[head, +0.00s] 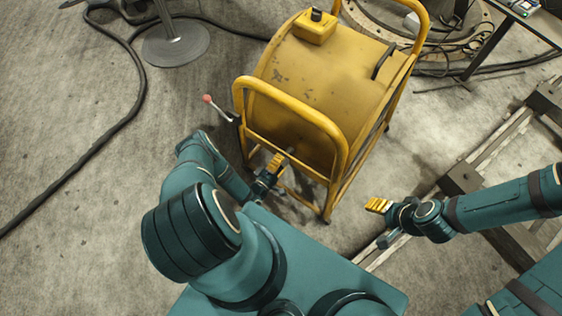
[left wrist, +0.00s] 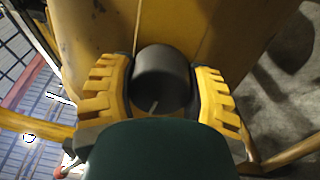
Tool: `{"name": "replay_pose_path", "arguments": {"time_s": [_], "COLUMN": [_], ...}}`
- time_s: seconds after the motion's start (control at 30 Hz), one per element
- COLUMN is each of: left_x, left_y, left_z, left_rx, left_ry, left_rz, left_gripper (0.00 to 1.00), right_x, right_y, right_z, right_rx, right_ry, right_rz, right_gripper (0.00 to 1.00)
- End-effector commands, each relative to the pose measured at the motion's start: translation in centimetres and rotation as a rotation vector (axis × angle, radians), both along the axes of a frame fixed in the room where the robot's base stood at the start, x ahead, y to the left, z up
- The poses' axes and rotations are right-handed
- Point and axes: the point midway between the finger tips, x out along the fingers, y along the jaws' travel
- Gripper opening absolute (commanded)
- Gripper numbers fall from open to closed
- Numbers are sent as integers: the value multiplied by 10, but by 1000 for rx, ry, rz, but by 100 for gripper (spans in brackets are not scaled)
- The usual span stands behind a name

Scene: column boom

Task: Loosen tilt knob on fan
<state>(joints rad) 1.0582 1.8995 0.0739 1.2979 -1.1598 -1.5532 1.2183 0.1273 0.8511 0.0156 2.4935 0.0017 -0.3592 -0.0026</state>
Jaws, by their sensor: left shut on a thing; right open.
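The fan (head: 320,85) is a large yellow drum in a yellow tube frame, standing on the concrete floor. The tilt knob (left wrist: 162,78) is a dark grey cylinder on the fan's side in the left wrist view. My left gripper (head: 278,161) reaches the near side of the fan, below the front frame bar. Its yellow ridged fingers are shut on the knob, one on each side, as the left wrist view (left wrist: 165,95) shows. In the head view the knob is mostly hidden by the fingers. My right gripper (head: 378,205) is open and empty, right of the fan and apart from it.
A lever with a red ball (head: 208,99) sticks out left of the fan frame. The yellow frame bar (head: 290,100) passes close above my left gripper. A black cable (head: 125,115) lies on the floor at left, near a round stand base (head: 177,45). Rails (head: 480,160) lie at right.

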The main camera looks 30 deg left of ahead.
Motion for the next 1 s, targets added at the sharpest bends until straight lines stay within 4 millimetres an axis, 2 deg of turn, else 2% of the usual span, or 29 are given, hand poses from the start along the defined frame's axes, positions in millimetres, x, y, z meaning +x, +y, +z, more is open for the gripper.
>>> {"name": "replay_pose_path", "arguments": {"time_s": [0.2,0.5,1.0], "left_x": [-2,-2,-2], "left_y": [-1,-2,-3], "left_z": [-2,-2,-2], "left_rx": [-197,-403,-524], "left_ry": [18,31,40], "left_rz": [1,-1,-3], "left_gripper": [17,17,17], "right_x": [0,0,0], "right_y": [0,0,0], "right_z": [0,0,0], "right_rx": [0,0,0], "right_ry": [0,0,0], "right_rz": [0,0,0], "right_gripper": [60,60,60]}}
